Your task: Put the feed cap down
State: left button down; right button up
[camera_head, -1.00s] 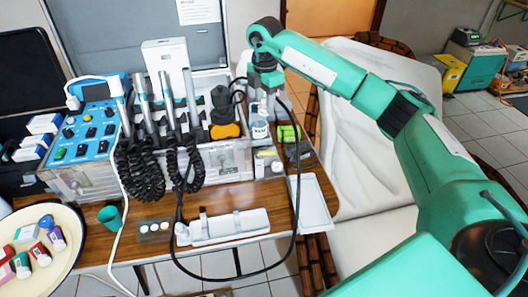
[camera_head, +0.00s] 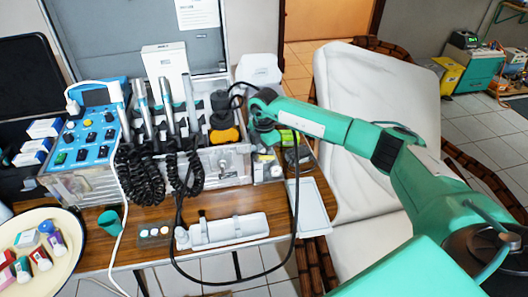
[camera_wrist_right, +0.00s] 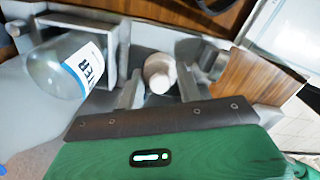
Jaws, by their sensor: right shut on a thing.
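The feed cap (camera_wrist_right: 158,73) is a small whitish round piece between the fingers of my right gripper (camera_wrist_right: 160,88), in the right wrist view. The fingers are shut on it from both sides. A clear bottle (camera_wrist_right: 72,66) with a blue-and-white label stands to the left of the fingers, in a grey holder. In the head view my right wrist (camera_head: 264,115) is over the right end of the dental unit and hides the cap and the bottle. I cannot tell whether the cap touches a surface below. My left gripper is not in view.
The dental unit (camera_head: 225,160) holds several handpieces with coiled black cords. A black hose (camera_head: 297,190) loops past the table's right side. A pale empty tray (camera_head: 312,205) and a white holder (camera_head: 228,230) lie in front. A round plate (camera_head: 70,235) with small containers is at left.

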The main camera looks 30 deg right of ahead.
jog(key=shift+f, duration=0.2)
jog(key=o, duration=0.5)
jog(key=shift+f, duration=0.15)
jog(key=o, duration=0.5)
jog(key=shift+c, duration=0.2)
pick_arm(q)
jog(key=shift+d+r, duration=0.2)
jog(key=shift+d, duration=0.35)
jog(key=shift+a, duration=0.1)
